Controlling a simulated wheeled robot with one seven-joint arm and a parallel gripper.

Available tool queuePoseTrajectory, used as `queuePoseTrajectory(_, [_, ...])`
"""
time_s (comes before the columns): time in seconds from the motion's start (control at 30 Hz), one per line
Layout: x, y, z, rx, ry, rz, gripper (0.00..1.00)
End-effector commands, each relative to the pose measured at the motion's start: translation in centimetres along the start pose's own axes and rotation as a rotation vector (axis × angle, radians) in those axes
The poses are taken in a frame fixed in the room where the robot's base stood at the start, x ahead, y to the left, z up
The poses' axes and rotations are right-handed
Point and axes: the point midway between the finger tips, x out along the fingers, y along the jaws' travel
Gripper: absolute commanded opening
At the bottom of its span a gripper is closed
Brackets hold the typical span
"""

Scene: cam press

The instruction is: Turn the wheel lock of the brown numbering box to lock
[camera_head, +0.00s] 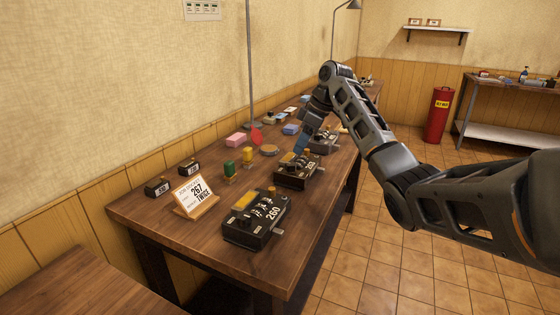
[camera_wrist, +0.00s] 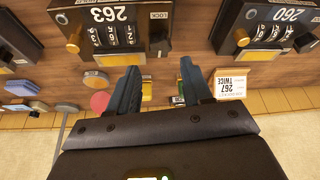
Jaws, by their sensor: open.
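The brown numbering box (camera_wrist: 88,12), marked 263, lies upside down across the top of the wrist view. It has dark number wheels (camera_wrist: 115,34), a brass knob (camera_wrist: 73,43) on the left and a LOCK label (camera_wrist: 160,14) at its right, with a small dark knob (camera_wrist: 159,44) below. In the head view the box (camera_head: 290,183) stands mid-table, partly covered by my gripper (camera_head: 301,145). In the wrist view my gripper (camera_wrist: 158,66) is open and empty, its fingertips just short of the dark knob. I cannot tell the lock's setting.
A black box (camera_head: 244,236) marked 260 stands nearer, and another box (camera_head: 323,145) farther along the table. Bare wood (camera_head: 160,238) shows in front.

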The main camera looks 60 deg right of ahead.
Motion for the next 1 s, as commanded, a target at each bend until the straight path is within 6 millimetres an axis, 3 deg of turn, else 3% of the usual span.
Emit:
queuePoseTrajectory(0.3, [4.7,-0.1,0.0,0.001,-0.002,-0.003,0.49])
queuePoseTrajectory(0.5, [6.7,-0.1,0.0,-0.001,-0.001,-0.001,0.49])
queuePoseTrajectory(0.87, [7.3,-0.1,0.0,-0.001,0.000,0.001,0.49])
queuePoseTrajectory(1.0, [7.3,-0.1,0.0,-0.001,0.000,0.001,0.36])
